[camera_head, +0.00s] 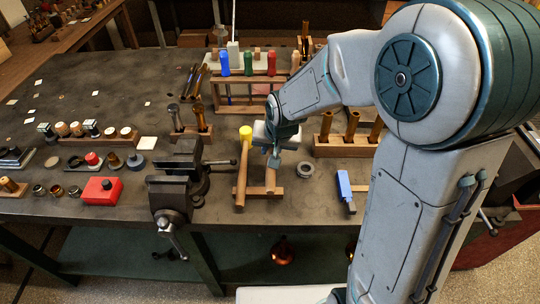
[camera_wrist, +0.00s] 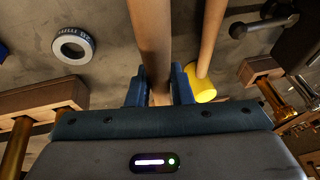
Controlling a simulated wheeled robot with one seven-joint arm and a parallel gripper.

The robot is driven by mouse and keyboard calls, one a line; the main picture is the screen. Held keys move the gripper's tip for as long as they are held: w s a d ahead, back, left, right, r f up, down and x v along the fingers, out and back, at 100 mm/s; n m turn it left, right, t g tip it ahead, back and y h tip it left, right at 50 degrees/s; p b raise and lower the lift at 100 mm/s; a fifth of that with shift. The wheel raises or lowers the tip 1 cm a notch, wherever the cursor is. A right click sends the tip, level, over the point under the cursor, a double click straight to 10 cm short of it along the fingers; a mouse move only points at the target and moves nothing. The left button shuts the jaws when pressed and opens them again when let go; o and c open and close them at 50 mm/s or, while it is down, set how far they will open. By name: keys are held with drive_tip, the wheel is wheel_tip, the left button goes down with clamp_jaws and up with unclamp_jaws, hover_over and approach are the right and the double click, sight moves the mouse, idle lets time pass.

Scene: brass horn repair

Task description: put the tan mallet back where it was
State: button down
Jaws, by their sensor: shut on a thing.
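My gripper (camera_head: 273,160) is shut on the wooden handle of the tan mallet. The handle (camera_wrist: 150,38) runs between both fingers (camera_wrist: 160,88) in the wrist view. In the head view the tan mallet's handle (camera_head: 270,178) shows below the gripper, above or at a low wooden rest (camera_head: 256,190); I cannot tell whether it touches. The mallet's head is mostly hidden by the gripper. A yellow-headed mallet (camera_head: 245,133) lies just left of it, handle toward the front; in the wrist view its yellow head (camera_wrist: 202,84) is right of the fingers.
A dark vise (camera_head: 180,180) stands to the left. A grey ring (camera_head: 305,169) and a blue-handled tool (camera_head: 345,188) lie to the right. Behind are a rack of coloured-handled tools (camera_head: 248,80) and a wooden block with brass tubes (camera_head: 345,146). The bench's front edge is close.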

drive_tip(key=shift+f, duration=2.85)
drive_tip(key=shift+f, duration=0.15)
drive_tip(key=c, duration=1.3)
unclamp_jaws()
drive_tip(key=v, duration=1.2)
drive_tip(key=s+d+r+h, duration=0.1)
drive_tip(key=s+d+r, duration=0.1)
drive_tip(key=s+d, duration=0.3)
drive_tip(key=s+d+r, duration=0.3)
drive_tip(key=s+d, duration=0.3)
drive_tip(key=s, duration=0.4)
drive_tip(key=shift+s+d+r+n+g+h+p, duration=0.15)
drive_tip(key=shift+d+r+n+g+h+p, duration=0.15)
drive_tip(key=shift+d+r+n+g+h, duration=0.1)
